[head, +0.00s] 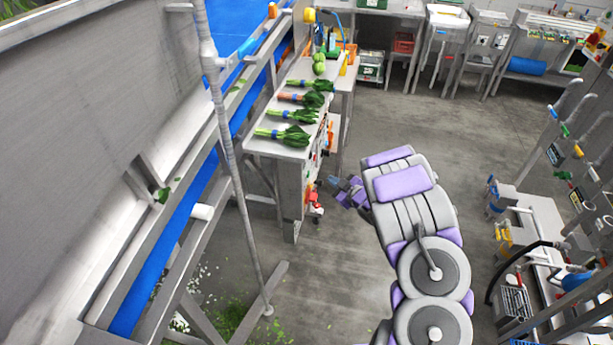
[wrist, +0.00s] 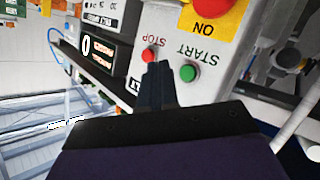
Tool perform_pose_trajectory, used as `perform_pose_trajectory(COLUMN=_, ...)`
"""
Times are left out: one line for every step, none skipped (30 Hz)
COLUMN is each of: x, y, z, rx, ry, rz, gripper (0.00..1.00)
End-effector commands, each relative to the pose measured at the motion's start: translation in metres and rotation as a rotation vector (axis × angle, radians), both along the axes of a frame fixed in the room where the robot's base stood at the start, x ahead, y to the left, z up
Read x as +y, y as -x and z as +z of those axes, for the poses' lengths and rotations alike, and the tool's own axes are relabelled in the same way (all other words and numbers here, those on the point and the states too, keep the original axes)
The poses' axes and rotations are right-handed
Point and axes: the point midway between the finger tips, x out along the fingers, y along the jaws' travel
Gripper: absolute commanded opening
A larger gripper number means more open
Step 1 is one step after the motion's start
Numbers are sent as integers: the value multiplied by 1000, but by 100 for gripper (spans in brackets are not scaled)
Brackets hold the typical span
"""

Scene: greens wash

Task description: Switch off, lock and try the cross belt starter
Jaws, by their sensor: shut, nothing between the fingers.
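The starter panel fills the upper middle of the wrist view, its lettering upside down. It has a red STOP button (wrist: 149,55), a green START button (wrist: 189,73) and a yellow ON plate (wrist: 213,17) with a red round part cut off by the top edge. A black unit marked 0 (wrist: 97,48) is to the left. My gripper (wrist: 158,68) is shut and empty, its tips just below the STOP button in the picture; I cannot tell whether they touch. In the head view my gripper (head: 336,182) is beside the end of the bench. No lock can be made out.
The bench (head: 262,142) carries several bunches of greens (head: 284,135). A blue belt (head: 165,262) runs along the left behind a grey upright pole (head: 235,170). Pipework and valves (head: 565,165) stand at the right. The floor (head: 410,125) between is clear.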

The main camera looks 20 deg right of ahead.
Motion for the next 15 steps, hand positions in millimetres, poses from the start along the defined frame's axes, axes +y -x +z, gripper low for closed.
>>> perform_pose_trajectory(x=7, y=-4, z=-1, rx=0, ry=-1, rz=3, gripper=0)
perform_pose_trajectory(x=9, y=-7, z=-1, rx=0, ry=-2, rz=2, gripper=0)
perform_pose_trajectory(x=13, y=-10, z=-1, rx=-1, ry=-2, rz=1, gripper=0)
perform_pose_trajectory(x=16, y=-12, z=-1, rx=0, ry=-2, rz=2, gripper=0)
perform_pose_trajectory(x=20, y=-13, z=-1, rx=1, ry=-2, rz=3, gripper=0)
perform_pose_trajectory(x=24, y=-16, z=-1, rx=1, ry=-1, rz=1, gripper=0)
perform_pose_trajectory(x=27, y=-18, z=-1, rx=1, ry=0, rz=2, gripper=0)
perform_pose_trajectory(x=30, y=-20, z=-1, rx=2, ry=1, rz=2, gripper=0)
perform_pose_trajectory(x=33, y=-21, z=-1, rx=2, ry=1, rz=2, gripper=0)
perform_pose_trajectory(x=35, y=-23, z=-1, rx=2, ry=1, rz=1, gripper=0)
perform_pose_trajectory(x=38, y=-24, z=-1, rx=2, ry=2, rz=1, gripper=0)
perform_pose_trajectory(x=41, y=-25, z=0, rx=2, ry=3, rz=1, gripper=0)
perform_pose_trajectory(x=42, y=-26, z=0, rx=2, ry=4, rz=0, gripper=0)
perform_pose_trajectory(x=44, y=-27, z=0, rx=2, ry=4, rz=0, gripper=0)
perform_pose_trajectory(x=45, y=-27, z=0, rx=2, ry=4, rz=0, gripper=0)
